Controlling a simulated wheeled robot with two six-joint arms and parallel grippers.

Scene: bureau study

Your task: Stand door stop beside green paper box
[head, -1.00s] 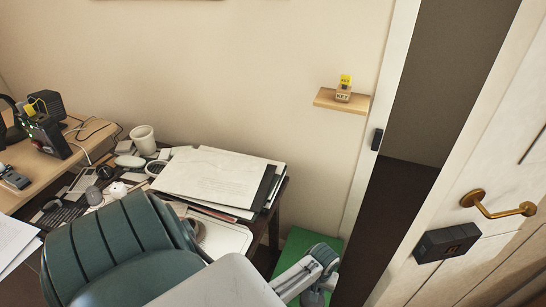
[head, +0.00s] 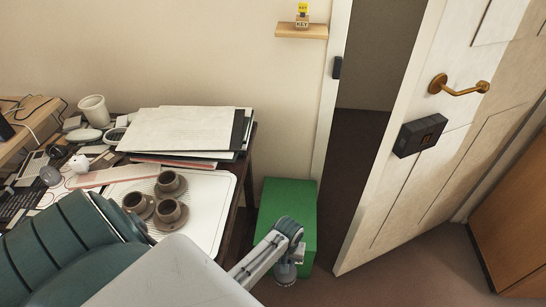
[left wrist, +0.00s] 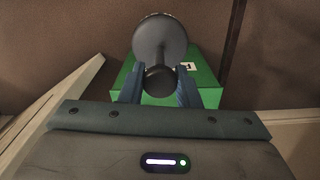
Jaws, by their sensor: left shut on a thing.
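The green paper box (head: 287,205) stands on the floor between the desk and the doorway. My left arm reaches down in front of it in the head view. In the left wrist view my left gripper (left wrist: 159,86) is shut on the door stop (left wrist: 160,38), a dark grey piece with a wide round end and a smaller round end between the blue fingers. The green box (left wrist: 207,90) shows behind and beneath the door stop in that view. I cannot tell whether the door stop touches the box or floor. My right gripper is out of view.
The desk holds papers (head: 183,130) and a white tray (head: 222,185) with several brown cups. The open door (head: 395,185) with a brass handle is on the right. A teal chair (head: 60,250) stands in front. Brown floor (head: 420,265) is clear beside the door.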

